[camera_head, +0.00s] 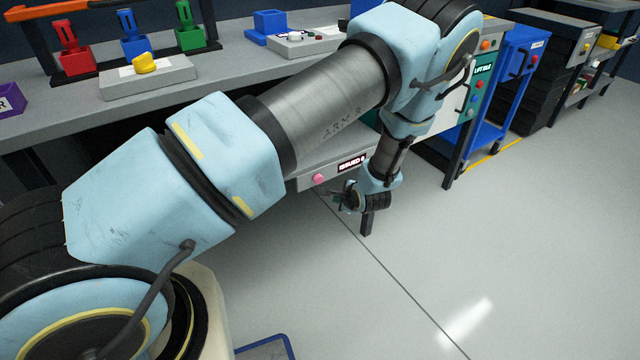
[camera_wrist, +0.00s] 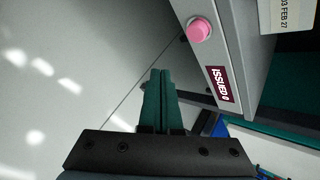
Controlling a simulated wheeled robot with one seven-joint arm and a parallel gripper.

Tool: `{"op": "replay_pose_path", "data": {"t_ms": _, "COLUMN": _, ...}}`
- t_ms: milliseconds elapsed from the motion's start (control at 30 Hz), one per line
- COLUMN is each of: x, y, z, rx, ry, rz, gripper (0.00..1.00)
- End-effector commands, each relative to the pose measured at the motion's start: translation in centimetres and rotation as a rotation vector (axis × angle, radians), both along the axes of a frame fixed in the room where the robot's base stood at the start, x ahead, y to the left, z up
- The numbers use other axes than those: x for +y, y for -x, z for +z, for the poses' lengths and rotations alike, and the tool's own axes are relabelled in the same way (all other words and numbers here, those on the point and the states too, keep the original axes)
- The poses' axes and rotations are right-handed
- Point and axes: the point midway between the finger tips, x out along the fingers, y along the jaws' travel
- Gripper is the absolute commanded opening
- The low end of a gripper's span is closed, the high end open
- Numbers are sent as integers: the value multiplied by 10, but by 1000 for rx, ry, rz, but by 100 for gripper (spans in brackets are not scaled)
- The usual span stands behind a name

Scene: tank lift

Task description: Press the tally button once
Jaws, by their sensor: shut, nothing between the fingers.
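The tally button is a round pink button (camera_head: 318,179) on the front face of a grey box (camera_head: 309,187) under the bench, left of a dark red label reading "ISSUED" (camera_head: 351,165). In the wrist view the pink button (camera_wrist: 199,30) is at the upper right, beside the "ISSUED 0" label (camera_wrist: 217,84). My gripper (camera_wrist: 158,75) has green fingers shut together with nothing between them. The fingertips are apart from the button, below and left of it in the wrist view. In the head view my gripper (camera_head: 340,200) is near the box, lower right of the button.
My arm crosses the bench (camera_head: 60,122) and hides part of it. On the bench stand a grey box with a yellow knob (camera_head: 146,64) and red, blue and green holders. A blue cart (camera_head: 515,75) stands at the right. The floor (camera_head: 500,240) at right is clear.

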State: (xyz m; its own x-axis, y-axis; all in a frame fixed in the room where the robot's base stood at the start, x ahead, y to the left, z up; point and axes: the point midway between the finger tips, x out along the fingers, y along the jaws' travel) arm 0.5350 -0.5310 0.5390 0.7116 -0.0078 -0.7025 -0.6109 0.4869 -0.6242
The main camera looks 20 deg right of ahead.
Motion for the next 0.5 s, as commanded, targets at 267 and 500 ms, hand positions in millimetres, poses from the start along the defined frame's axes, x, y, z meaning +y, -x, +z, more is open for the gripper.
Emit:
{"op": "replay_pose_path", "data": {"t_ms": 267, "x": 8, "y": -39, "z": -2, "rx": -1, "ry": 3, "rz": 3, "gripper": 0}}
{"op": "replay_pose_path", "data": {"t_ms": 500, "x": 11, "y": -57, "z": 0, "rx": 0, "ry": 0, "rz": 1, "gripper": 0}}
